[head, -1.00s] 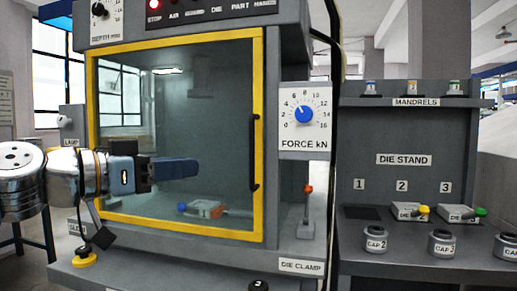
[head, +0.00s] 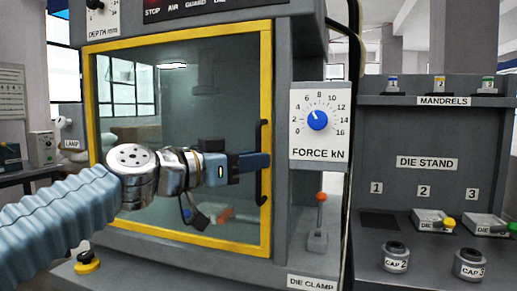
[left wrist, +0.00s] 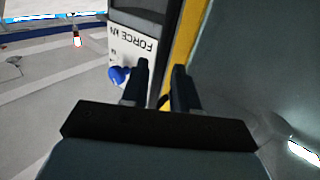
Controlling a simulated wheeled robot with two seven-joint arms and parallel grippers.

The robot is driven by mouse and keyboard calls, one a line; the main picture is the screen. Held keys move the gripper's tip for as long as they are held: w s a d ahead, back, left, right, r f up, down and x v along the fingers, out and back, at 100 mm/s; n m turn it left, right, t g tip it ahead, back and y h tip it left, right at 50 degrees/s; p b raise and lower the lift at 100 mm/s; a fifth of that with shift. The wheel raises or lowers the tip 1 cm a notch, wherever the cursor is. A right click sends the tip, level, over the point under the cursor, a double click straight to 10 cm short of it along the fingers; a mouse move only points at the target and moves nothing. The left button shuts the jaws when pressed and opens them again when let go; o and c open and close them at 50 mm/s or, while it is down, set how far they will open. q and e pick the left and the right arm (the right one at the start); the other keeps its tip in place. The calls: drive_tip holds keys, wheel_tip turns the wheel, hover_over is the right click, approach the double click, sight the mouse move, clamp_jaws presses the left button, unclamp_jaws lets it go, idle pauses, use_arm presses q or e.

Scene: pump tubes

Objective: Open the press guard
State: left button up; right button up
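The press guard (head: 185,38) is a yellow-framed clear door on the grey press, and it looks closed. Its black upright handle (head: 263,135) is on the right side of the frame. My left gripper (head: 266,161) is at the handle's middle, with its fingertips overlapping it in the head view. In the left wrist view the fingers of my left gripper (left wrist: 161,78) are apart, beside the yellow frame (left wrist: 183,40). A small dark part of the handle shows between them; I cannot tell whether they touch it. My right gripper is out of view.
Right of the guard are the force dial (head: 317,120) and the die clamp lever (head: 319,222). The die stand (head: 385,175) stands further right, with dies and caps. A yellow-based knob (head: 87,262) sits at the lower left.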

use_arm(q)
drive_tip(key=shift+x, duration=1.05)
drive_tip(key=shift+c, duration=0.3)
clamp_jaws()
